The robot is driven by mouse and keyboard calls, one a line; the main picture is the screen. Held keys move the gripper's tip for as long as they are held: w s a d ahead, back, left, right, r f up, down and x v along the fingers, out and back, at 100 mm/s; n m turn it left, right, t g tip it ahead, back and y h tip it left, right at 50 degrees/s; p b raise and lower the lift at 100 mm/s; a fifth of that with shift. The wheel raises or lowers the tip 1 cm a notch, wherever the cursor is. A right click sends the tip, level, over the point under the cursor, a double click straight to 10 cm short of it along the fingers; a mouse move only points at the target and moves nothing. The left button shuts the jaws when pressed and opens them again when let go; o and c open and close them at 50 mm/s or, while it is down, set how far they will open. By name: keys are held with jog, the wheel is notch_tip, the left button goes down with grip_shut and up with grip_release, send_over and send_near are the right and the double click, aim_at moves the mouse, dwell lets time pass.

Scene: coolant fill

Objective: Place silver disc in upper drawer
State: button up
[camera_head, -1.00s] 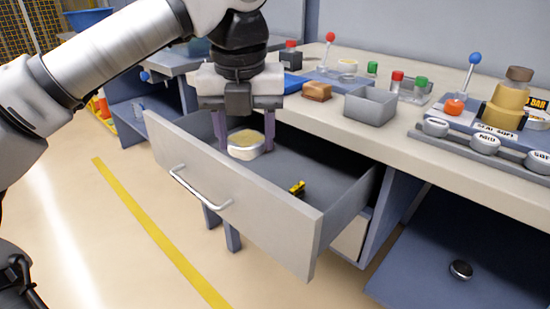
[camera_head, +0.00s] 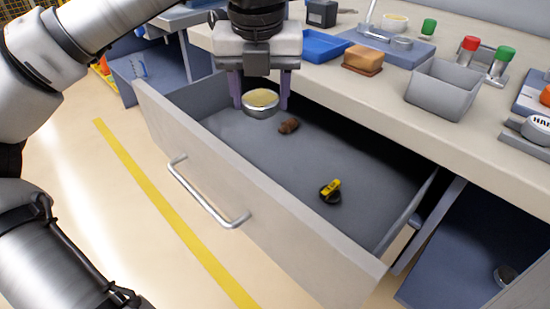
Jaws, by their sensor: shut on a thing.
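My gripper (camera_head: 262,100) points down over the left part of the open upper drawer (camera_head: 215,165). Its two purple-grey fingers are shut on the silver disc (camera_head: 260,110), a round piece with a silver rim and a tan top. The disc looks to be above the drawer floor, but the exact height is hard to tell. A small brown object (camera_head: 289,126) lies on the drawer floor just right of the disc. A black and yellow object (camera_head: 330,192) lies nearer the drawer's right end.
The workbench (camera_head: 400,118) runs behind the drawer. It holds a grey bin (camera_head: 443,90), a brown block (camera_head: 363,60), a blue tray (camera_head: 320,46) and red and green capped pieces. The middle of the drawer floor is clear. Lower right is a blue shelf (camera_head: 450,265).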

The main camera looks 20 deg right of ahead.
aim_at(260, 107)
notch_tip(260, 107, down, 16)
jog(key=b, duration=0.3)
jog(key=shift+r, duration=0.15)
jog(key=shift+f, duration=0.2)
jog(key=o, duration=0.8)
jog(key=r+p, duration=0.1)
jog(key=r, duration=0.3)
jog(key=s+r, duration=0.1)
jog(key=r, duration=0.3)
jog(key=r+p, duration=0.1)
jog(key=r, duration=0.3)
jog(key=shift+s+a+p, duration=0.3)
jog(key=shift+a, duration=0.05)
jog(key=shift+r, duration=0.15)
